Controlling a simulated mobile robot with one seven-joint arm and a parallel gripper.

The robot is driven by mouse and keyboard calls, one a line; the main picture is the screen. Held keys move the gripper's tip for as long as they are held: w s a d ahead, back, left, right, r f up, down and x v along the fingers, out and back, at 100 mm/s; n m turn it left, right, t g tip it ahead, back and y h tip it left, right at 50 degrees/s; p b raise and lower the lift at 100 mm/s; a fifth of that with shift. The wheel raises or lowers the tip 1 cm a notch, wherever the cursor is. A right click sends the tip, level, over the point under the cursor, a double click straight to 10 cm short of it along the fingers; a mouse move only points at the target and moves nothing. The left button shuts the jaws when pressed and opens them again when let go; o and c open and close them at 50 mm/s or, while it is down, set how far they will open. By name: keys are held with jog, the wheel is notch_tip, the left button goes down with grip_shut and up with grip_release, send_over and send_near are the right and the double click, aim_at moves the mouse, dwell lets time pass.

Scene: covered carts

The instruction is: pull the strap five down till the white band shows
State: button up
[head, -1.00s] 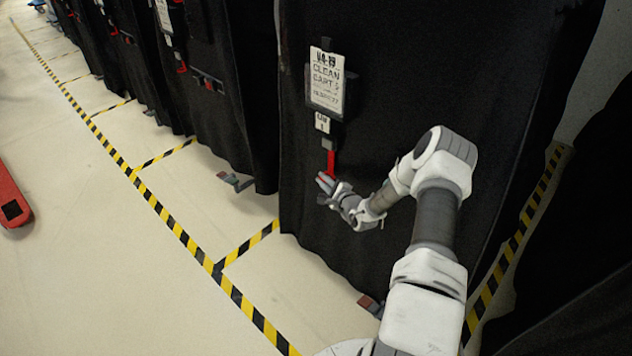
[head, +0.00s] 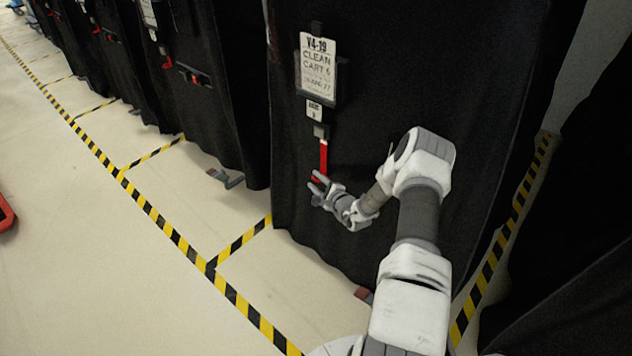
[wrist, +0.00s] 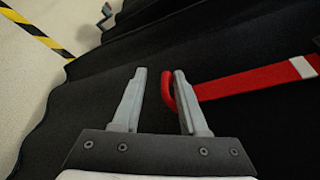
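A red strap (head: 323,157) hangs down the front of the black covered cart, below a small grey buckle (head: 321,131). In the wrist view the strap (wrist: 245,82) runs in from the right, with a white band (wrist: 303,67) across it near the right edge. Its red end curls round behind the right finger and shows in the gap. My gripper (head: 318,188) is at the strap's lower end. In the wrist view my gripper's (wrist: 157,75) fingers stand apart, with nothing clamped between them. The right finger appears to be inside the strap's end loop.
A sign board (head: 317,68) reading "CLEAN CART" hangs above the strap, with a small label (head: 314,110) under it. More black covered carts (head: 213,95) stand to the left.

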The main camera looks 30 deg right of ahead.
jog(key=shift+s+r, duration=0.25)
jog(key=shift+s, duration=0.25)
jog(key=p+v, duration=0.4)
jog(key=v, duration=1.2)
jog(key=shift+s, duration=0.2)
